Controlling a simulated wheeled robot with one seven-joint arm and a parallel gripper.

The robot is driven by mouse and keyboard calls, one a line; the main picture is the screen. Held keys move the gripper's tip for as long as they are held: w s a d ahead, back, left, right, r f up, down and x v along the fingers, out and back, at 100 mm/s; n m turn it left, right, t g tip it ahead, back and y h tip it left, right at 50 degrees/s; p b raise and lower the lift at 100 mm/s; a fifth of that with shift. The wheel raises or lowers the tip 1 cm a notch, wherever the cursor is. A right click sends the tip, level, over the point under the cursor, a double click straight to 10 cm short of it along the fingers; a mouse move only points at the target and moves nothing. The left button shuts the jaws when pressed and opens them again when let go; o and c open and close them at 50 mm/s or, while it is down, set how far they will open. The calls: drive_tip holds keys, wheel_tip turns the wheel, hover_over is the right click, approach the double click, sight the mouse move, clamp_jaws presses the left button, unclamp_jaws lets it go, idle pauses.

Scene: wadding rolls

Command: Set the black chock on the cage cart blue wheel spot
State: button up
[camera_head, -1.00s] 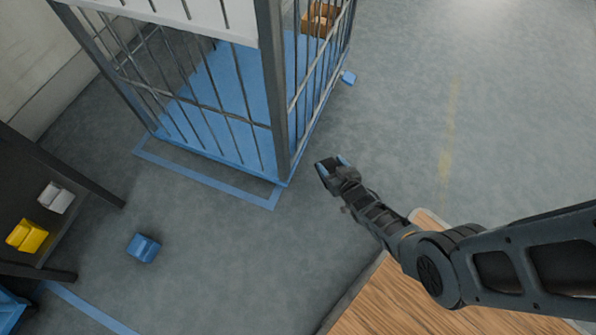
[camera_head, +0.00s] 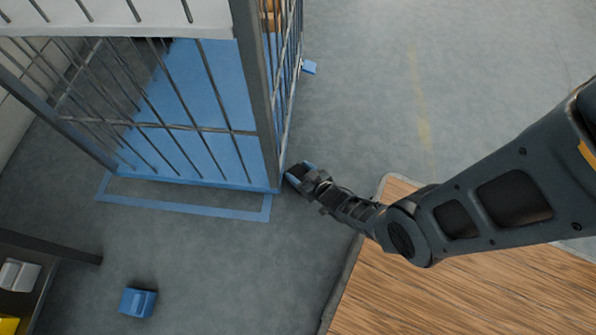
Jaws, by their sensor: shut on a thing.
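The cage cart (camera_head: 265,100) has dark bars and a blue floor and stands at the upper left. My gripper (camera_head: 299,173) is beside its near right corner, over the grey floor. I cannot tell whether the chock touches the floor. A small blue piece (camera_head: 309,67) lies by the cart's right side; I cannot tell whether it is the wheel spot. The cart's wheels are not clearly visible.
Blue tape (camera_head: 190,207) marks the floor along the cart's front. A blue block (camera_head: 138,302) lies on the floor at lower left, near a dark shelf (camera_head: 50,247). A wooden top (camera_head: 440,300) fills the lower right.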

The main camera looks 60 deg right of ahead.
drive_tip(key=o, duration=1.5)
drive_tip(key=shift+c, duration=0.2)
